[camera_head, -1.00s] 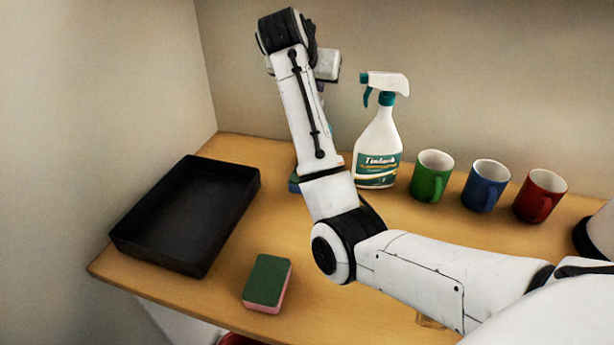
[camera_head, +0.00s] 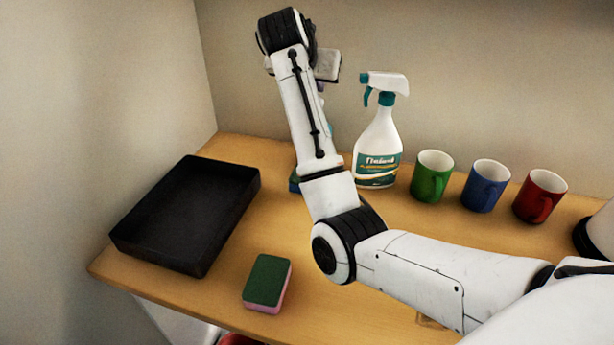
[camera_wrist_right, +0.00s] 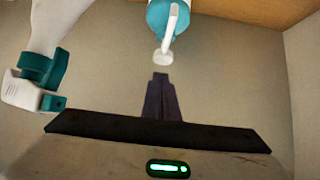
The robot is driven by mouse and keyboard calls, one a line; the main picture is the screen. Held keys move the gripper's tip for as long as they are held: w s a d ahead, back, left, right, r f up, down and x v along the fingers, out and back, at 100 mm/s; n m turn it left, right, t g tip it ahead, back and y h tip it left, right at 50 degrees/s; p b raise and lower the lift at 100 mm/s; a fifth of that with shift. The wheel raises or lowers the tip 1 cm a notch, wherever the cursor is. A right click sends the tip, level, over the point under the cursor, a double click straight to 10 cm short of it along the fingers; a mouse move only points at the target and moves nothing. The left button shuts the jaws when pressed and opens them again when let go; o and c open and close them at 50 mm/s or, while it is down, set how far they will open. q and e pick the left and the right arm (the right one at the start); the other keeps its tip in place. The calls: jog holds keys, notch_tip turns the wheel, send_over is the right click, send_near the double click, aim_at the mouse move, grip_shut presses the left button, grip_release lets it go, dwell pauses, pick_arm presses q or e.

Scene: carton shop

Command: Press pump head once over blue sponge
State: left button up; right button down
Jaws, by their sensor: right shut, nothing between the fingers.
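The pump head (camera_wrist_right: 166,38), a white spout on a teal collar, is at the top of the right wrist view. My right gripper (camera_wrist_right: 161,76) is shut and empty, its fingertips close to the spout tip with a small gap showing in the picture. I cannot tell the real distance. In the head view my right gripper (camera_head: 322,88) is mostly hidden behind my own forearm, as is the pump bottle. A small part of the blue sponge (camera_head: 294,185) shows at the left edge of my forearm on the table. My left gripper is not in view.
A spray bottle (camera_head: 378,150) stands right of my forearm; it also shows in the wrist view (camera_wrist_right: 40,70). Green (camera_head: 432,176), blue (camera_head: 485,186) and red (camera_head: 540,196) mugs stand farther right. A black tray (camera_head: 188,262) and a green-pink sponge (camera_head: 268,282) are at left and front.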

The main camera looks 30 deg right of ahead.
jog(key=shift+f, duration=0.25)
dwell(0.3)
jog(key=shift+s+f+b, duration=0.1)
jog(key=shift+f+b, duration=0.35)
jog(key=shift+f, duration=0.9)
jog(key=shift+r+p, duration=1.05)
jog(key=shift+r, duration=1.3)
